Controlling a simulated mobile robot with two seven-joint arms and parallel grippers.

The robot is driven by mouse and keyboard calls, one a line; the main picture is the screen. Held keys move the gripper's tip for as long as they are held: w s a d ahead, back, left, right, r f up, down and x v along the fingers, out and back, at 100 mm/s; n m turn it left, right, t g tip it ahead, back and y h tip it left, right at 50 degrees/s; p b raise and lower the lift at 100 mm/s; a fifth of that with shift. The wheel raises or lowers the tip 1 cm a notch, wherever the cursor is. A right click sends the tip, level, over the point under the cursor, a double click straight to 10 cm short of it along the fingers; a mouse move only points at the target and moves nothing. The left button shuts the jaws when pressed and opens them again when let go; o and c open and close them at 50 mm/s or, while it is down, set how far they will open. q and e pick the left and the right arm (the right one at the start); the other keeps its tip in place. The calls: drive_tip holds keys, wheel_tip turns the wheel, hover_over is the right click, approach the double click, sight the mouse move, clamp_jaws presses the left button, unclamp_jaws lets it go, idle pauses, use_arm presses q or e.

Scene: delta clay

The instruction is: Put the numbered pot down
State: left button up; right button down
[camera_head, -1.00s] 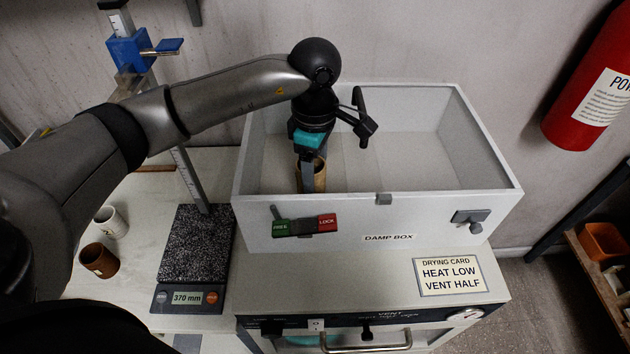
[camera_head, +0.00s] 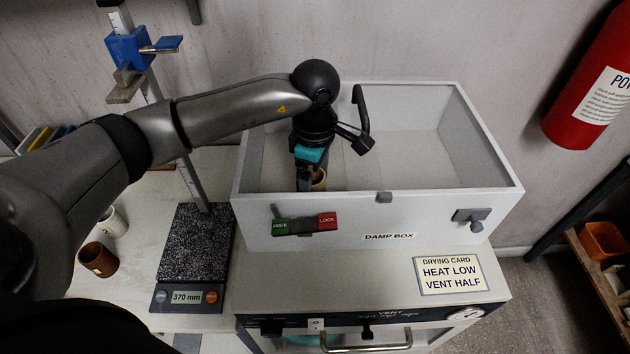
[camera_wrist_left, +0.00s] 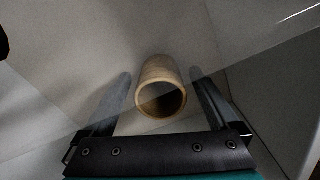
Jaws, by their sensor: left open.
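A tan cylindrical pot (camera_wrist_left: 160,72) stands inside the white damp box, in its left part. In the left wrist view it sits between and beyond the two spread fingers of my left gripper (camera_wrist_left: 158,100), with gaps on both sides. In the head view only part of the pot (camera_head: 319,180) shows beside my left gripper (camera_head: 306,180), which points down into the damp box (camera_head: 440,212). No number shows on the pot in either view. My right gripper is not in view.
A height gauge with a speckled plate (camera_head: 195,243) reads 370 mm left of the box. A white pot (camera_head: 113,222) and a brown pot (camera_head: 98,259) stand farther left. The box's right part is empty. A drying card (camera_head: 450,275) lies in front.

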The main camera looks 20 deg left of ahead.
use_arm(q)
drive_tip(key=shift+r, duration=0.1)
drive_tip(key=shift+r+p, duration=0.3)
drive_tip(key=shift+p, duration=0.05)
wheel_tip(320, 180, up, 12)
drive_tip(key=p, duration=0.6)
drive_tip(key=shift+f+p, duration=0.2)
drive_tip(key=shift+p, duration=0.2)
idle(0.5)
